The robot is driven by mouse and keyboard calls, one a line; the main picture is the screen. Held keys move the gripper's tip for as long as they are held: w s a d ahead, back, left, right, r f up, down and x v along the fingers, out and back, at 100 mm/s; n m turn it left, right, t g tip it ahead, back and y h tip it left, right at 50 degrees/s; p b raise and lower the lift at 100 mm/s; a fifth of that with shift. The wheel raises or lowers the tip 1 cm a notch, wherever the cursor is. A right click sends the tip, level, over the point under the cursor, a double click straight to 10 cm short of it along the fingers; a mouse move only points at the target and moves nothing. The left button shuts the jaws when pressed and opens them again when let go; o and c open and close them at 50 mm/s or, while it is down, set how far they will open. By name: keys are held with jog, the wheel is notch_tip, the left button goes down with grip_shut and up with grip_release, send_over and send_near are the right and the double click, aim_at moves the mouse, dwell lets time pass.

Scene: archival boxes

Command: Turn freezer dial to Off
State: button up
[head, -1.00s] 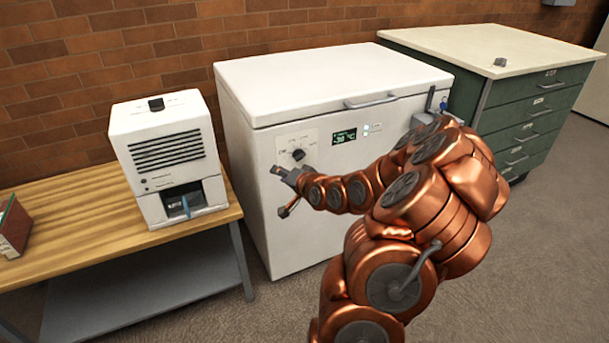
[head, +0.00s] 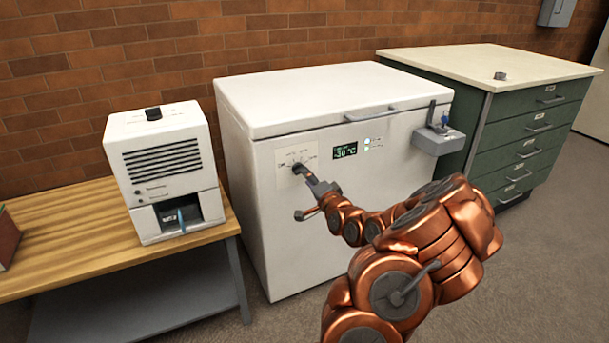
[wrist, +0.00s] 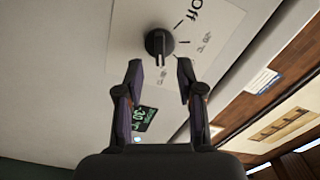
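The chest freezer (head: 275,215) is white with its lid shut. Its dark round dial (head: 298,168) sits on a pale marked plate on the front, left of the lit display (head: 345,151), which seems to read -30 °C. In the wrist view the dial (wrist: 159,43) is just beyond my fingertips, with the word "Off" (wrist: 195,14) printed to its upper right. The dial's bar seems to point down in that view, away from "Off". My gripper (wrist: 160,70) is open and empty, its fingers apart below the dial. In the head view my gripper (head: 311,178) partly covers the dial area.
A grey lock box (head: 438,140) with a key is on the freezer's right front. A white machine (head: 165,170) stands on a wooden bench (head: 60,215) at left. A green drawer cabinet (head: 530,125) stands at right. Floor (head: 560,250) is clear at right.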

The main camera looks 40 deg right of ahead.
jog(key=shift+x, duration=1.7)
jog(key=shift+c, duration=0.2)
grip_shut()
